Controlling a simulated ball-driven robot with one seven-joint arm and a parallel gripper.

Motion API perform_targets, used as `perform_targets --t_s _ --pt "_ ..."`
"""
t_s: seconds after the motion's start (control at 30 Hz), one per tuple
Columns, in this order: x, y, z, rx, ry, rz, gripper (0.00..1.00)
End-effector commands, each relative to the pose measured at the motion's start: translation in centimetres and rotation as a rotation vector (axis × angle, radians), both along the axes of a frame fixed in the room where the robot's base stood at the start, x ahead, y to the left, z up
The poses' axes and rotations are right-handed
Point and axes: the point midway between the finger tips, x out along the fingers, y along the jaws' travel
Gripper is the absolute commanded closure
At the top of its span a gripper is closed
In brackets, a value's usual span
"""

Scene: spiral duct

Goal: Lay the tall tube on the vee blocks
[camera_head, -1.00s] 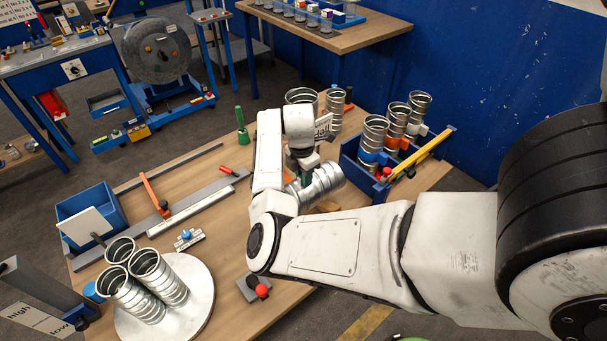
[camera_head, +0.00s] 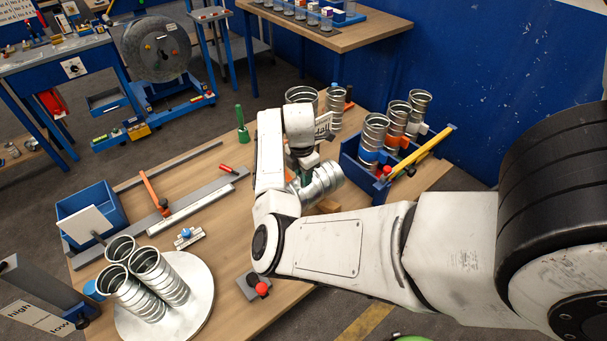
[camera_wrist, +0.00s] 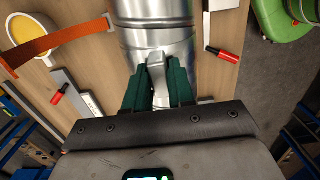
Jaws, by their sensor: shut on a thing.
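A shiny ribbed metal tube (camera_head: 325,182) lies tilted, close to horizontal, at my gripper (camera_head: 304,172) over the right part of the bench. In the wrist view, my gripper's green fingers (camera_wrist: 160,88) are shut on the near end of this tube (camera_wrist: 158,38). My arm hides part of the tube and the bench under it. A small brown block (camera_head: 328,206) shows just below the tube; I cannot tell whether it is a vee block or whether the tube touches it.
A blue rack (camera_head: 352,168) with several upright tubes and a yellow bar stands right of the gripper. More tubes (camera_head: 302,96) stand behind it. A round plate (camera_head: 200,318) with 3 tubes is front left.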

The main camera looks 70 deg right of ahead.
Motion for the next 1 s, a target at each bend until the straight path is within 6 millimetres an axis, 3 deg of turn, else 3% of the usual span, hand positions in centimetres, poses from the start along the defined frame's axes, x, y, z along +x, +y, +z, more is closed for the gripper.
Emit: perform_targets --t_s 1.0 --pt "0.0 0.0 -2.2 -0.001 0.001 0.0 1.0"
